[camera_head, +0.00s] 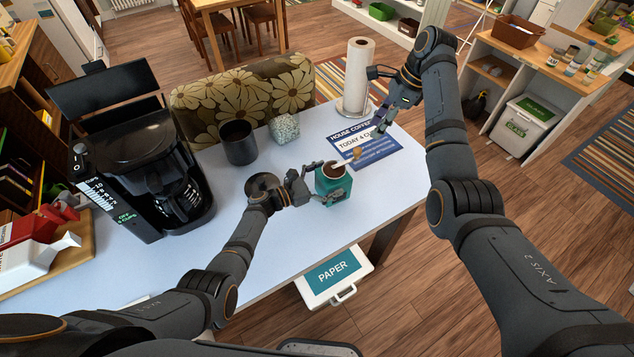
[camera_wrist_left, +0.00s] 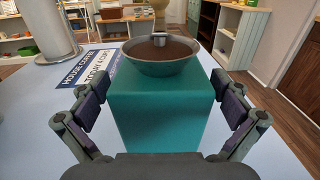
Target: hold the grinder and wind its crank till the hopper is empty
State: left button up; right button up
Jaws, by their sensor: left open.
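The grinder (camera_head: 334,188) is a teal box with a dark round hopper (camera_head: 333,170) on top, standing upright near the table's front edge. Brown contents fill much of the hopper in the left wrist view (camera_wrist_left: 158,50). Its pale crank (camera_head: 345,161) reaches up and right to a tan knob (camera_head: 357,153). My left gripper (camera_head: 320,185) is open, its fingers on either side of the teal body (camera_wrist_left: 160,110), with visible gaps in the wrist view. My right gripper (camera_head: 378,97) is open and empty, above the table's right side, up and right of the knob.
A blue-and-white House Coffee sheet (camera_head: 378,152) lies right of the grinder. A paper towel roll (camera_head: 357,70), speckled cube (camera_head: 284,129), dark canister (camera_head: 239,143) and coffee maker (camera_head: 150,165) stand on the table (camera_head: 225,190). A Paper bin (camera_head: 333,277) is below its front edge.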

pick_arm(q)
jog(key=shift+w+d, duration=0.1)
jog(key=shift+d, duration=0.1)
pick_arm(e)
jog(key=shift+a, duration=0.1)
pick_arm(q)
jog(key=c, duration=1.5)
pick_arm(e)
jog(key=shift+c, duration=0.2)
grip_shut()
